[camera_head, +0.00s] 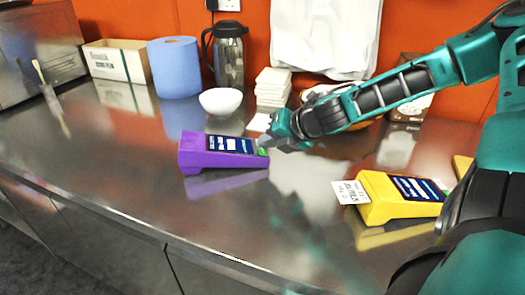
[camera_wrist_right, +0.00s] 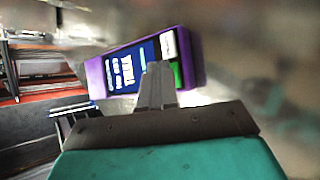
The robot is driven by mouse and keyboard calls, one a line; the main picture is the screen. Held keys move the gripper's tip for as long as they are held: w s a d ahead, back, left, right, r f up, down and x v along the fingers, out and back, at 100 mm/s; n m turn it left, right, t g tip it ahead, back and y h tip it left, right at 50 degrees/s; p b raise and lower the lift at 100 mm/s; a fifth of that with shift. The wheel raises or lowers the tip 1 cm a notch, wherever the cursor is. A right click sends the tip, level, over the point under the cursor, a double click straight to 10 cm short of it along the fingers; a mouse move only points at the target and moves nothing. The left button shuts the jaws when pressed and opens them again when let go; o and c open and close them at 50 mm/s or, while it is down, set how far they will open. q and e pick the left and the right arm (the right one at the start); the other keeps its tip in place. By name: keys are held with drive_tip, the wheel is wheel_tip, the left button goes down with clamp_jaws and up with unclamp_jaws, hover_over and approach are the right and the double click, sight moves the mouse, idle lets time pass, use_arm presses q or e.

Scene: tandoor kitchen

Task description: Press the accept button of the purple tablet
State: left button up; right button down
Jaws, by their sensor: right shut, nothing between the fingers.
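The purple tablet (camera_head: 195,158) is a wedge-shaped terminal on the steel counter, with a dark blue screen and a green patch at its right end. My right gripper (camera_head: 266,142) is shut and empty at that right end, by the green patch. In the right wrist view the purple tablet (camera_wrist_right: 192,50) has a green button (camera_wrist_right: 177,74) and a white button beside its screen. The shut right fingertips (camera_wrist_right: 157,72) overlap the screen edge next to the green button. I cannot tell whether they touch it. My left gripper is not in view.
A yellow terminal (camera_head: 380,205) with a printed paper slip stands to the right. Behind the purple tablet are a white bowl (camera_head: 221,101), a stack of white napkins (camera_head: 272,88), a blue paper roll (camera_head: 175,68) and a dark jug (camera_head: 229,55). The front counter is clear.

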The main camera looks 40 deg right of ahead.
drive_tip(key=shift+f+b, duration=0.35)
drive_tip(key=shift+b, duration=0.05)
idle(0.5)
drive_tip(key=shift+r+p, duration=0.8)
drive_tip(key=shift+p, duration=0.1)
drive_tip(key=r+p, duration=0.5)
drive_tip(key=shift+s+d, duration=0.25)
drive_tip(key=shift+d, duration=0.1)
idle(0.5)
